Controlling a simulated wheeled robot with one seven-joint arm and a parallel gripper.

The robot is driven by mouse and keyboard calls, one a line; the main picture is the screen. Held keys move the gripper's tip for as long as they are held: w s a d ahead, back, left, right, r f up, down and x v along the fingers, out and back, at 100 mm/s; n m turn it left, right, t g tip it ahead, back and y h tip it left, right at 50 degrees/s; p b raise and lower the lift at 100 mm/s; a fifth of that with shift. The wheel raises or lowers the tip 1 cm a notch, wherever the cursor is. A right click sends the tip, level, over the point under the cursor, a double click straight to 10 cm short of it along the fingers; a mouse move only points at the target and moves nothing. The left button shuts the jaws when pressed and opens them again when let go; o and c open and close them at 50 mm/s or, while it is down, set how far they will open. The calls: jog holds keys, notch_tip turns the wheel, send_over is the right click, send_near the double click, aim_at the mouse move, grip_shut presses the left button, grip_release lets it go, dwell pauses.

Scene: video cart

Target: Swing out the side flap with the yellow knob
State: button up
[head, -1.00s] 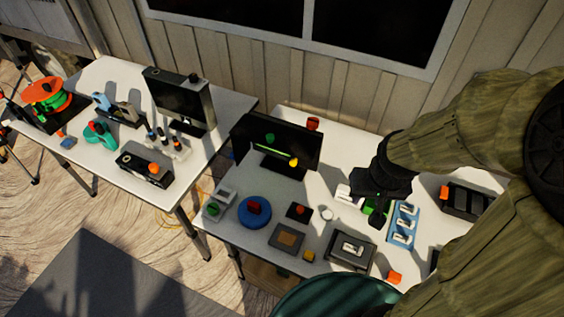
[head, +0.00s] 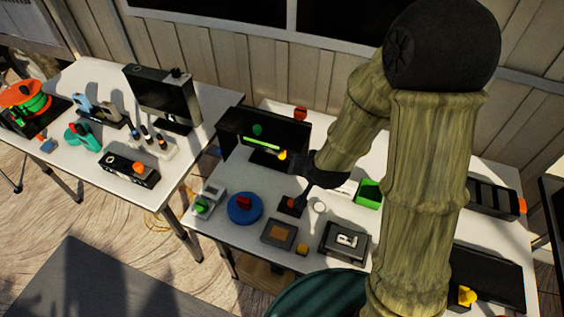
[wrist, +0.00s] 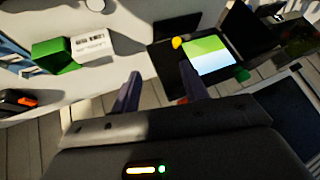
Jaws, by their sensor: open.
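In the head view a dark monitor unit (head: 240,125) stands at the back of the near table. Its yellow knob (head: 283,155) shows at its lower right, and a green knob (head: 258,130) shows higher up. In the wrist view the yellow knob (wrist: 177,43) is beside the lit green-and-blue screen (wrist: 207,58), beyond my fingertips. My gripper (wrist: 158,82) is open with nothing between its fingers, apart from the knob. In the head view my gripper (head: 303,192) is just right of the knob, partly hidden by my arm. The flap's edges are too dark to tell.
A green box (head: 368,194) is to the right. Another yellow knob (head: 467,296) is on a dark panel at lower right.

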jog(key=a+f+m+t+h+b, duration=0.2)
jog(key=a+f+m+t+b, duration=0.4)
jog(key=f, duration=0.5)
jog(key=shift+a+m+t+h, duration=0.4)
jog(key=shift+a+m+t, duration=0.3)
jog(key=shift+a+m, duration=0.35)
jog(key=shift+d+f, duration=0.15)
jog(key=p, duration=0.3)
send_near(282, 158)
jog(key=x, duration=0.9)
jog(key=shift+w, duration=0.2)
jog(key=shift+c, duration=0.3)
jog(key=shift+d, duration=0.1)
grip_shut()
